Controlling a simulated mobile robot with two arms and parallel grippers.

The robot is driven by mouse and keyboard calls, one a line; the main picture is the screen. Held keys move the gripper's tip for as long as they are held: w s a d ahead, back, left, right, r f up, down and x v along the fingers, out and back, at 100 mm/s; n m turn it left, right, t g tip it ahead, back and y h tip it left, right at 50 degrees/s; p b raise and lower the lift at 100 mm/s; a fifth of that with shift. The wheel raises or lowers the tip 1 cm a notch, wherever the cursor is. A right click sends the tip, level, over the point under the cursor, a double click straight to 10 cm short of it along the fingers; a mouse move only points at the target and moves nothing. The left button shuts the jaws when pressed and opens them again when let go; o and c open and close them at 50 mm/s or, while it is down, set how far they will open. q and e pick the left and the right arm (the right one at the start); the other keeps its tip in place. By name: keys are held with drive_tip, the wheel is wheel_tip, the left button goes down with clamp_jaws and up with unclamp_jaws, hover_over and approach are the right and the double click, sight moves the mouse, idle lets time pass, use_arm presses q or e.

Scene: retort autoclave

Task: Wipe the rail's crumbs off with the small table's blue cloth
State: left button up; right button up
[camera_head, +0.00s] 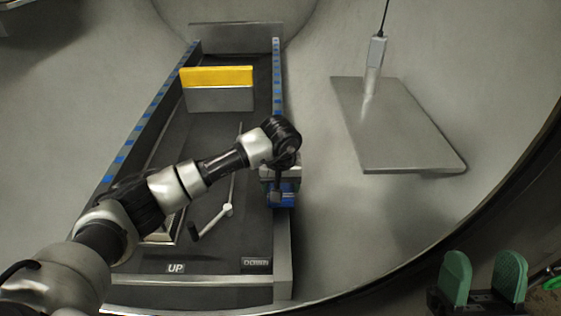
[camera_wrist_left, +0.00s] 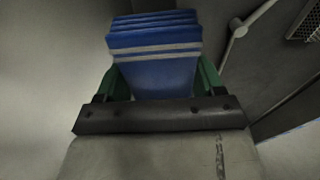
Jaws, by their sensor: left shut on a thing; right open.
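My left gripper (camera_head: 281,184) is low over the right rail (camera_head: 278,90) of the dark track, near its front part. It is shut on the folded blue cloth (camera_head: 289,198). In the left wrist view the cloth (camera_wrist_left: 155,75), with pale stripes, sits between the green fingers. Whether the cloth touches the rail cannot be told. The rail has blue patches along its top; I cannot make out crumbs. My right gripper (camera_head: 483,282), with green fingers spread apart, is open and empty at the lower right.
A yellow-topped block (camera_head: 217,77) stands on the track toward the back. A crank lever (camera_head: 212,220) and the UP (camera_head: 176,268) and DOWN (camera_head: 256,262) labels are at the front. A grey panel (camera_head: 400,130) is at right, with a corded device (camera_head: 375,55) above it.

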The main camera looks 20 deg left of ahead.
use_arm(q)
drive_tip(key=shift+r+p, duration=0.5)
drive_tip(key=shift+r, duration=0.1)
drive_tip(key=shift+r+p, duration=0.65)
drive_tip(key=shift+r, duration=0.3)
drive_tip(key=shift+r+p, duration=0.65)
drive_tip(key=shift+r, duration=0.25)
drive_tip(key=shift+r+p, duration=0.35)
drive_tip(key=shift+r, duration=0.15)
use_arm(e)
drive_tip(key=w+f+g+h, duration=0.4)
drive_tip(key=w+f+g, duration=0.1)
drive_tip(key=f+g, duration=0.6)
drive_tip(key=shift+w+m+g+h, duration=0.15)
drive_tip(key=shift+m+g+h, duration=0.15)
drive_tip(key=shift+a+f, duration=0.1)
